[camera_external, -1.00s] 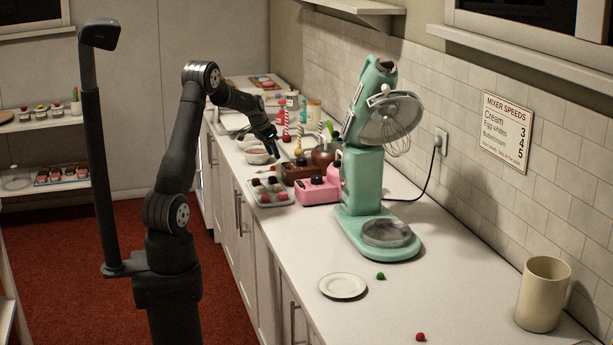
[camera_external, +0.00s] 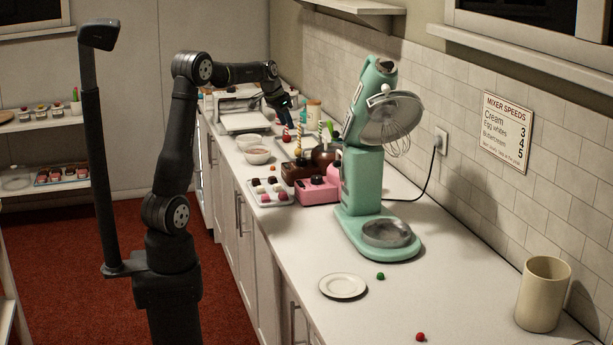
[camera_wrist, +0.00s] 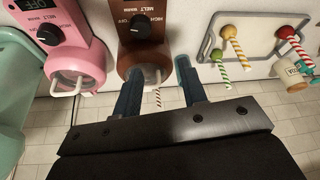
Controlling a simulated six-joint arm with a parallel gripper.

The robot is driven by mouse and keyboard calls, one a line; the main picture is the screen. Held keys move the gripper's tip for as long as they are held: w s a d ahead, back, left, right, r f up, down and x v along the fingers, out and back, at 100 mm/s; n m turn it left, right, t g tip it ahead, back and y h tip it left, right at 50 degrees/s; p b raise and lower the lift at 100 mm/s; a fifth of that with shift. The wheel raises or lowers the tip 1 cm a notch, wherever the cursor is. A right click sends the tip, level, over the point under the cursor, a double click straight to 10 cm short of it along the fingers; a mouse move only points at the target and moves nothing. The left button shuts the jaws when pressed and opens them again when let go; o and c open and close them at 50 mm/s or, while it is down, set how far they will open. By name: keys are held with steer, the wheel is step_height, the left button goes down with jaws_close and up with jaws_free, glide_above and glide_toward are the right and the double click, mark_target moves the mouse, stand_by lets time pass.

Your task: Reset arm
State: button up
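My gripper (camera_external: 287,110) is raised above the counter, over the area behind the melting pots. In the wrist view its two blue fingers (camera_wrist: 160,72) are apart with nothing held between them. A tray (camera_wrist: 258,24) with several cake pops on striped sticks is at the right of the wrist view. The pots also show in the external view, the pink one (camera_external: 315,192) in front.
The green stand mixer (camera_external: 362,180) stands right of the pots. A tray of small sweets (camera_external: 270,194) and bowls (camera_external: 257,155) are near the counter's front edge. A plate (camera_external: 343,286), two small balls and a beige cup (camera_external: 542,294) are on the clearer near counter.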

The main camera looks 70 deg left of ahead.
step_height(320, 180, up, 17)
steer(key=w+d+m, duration=0.2)
steer(key=w+d, duration=0.2)
steer(key=d, duration=0.6)
steer(key=shift+d+r+h, duration=0.25)
steer(key=shift+r+h, duration=0.15)
steer(key=shift+r, duration=0.05)
steer(key=shift+o, duration=0.5)
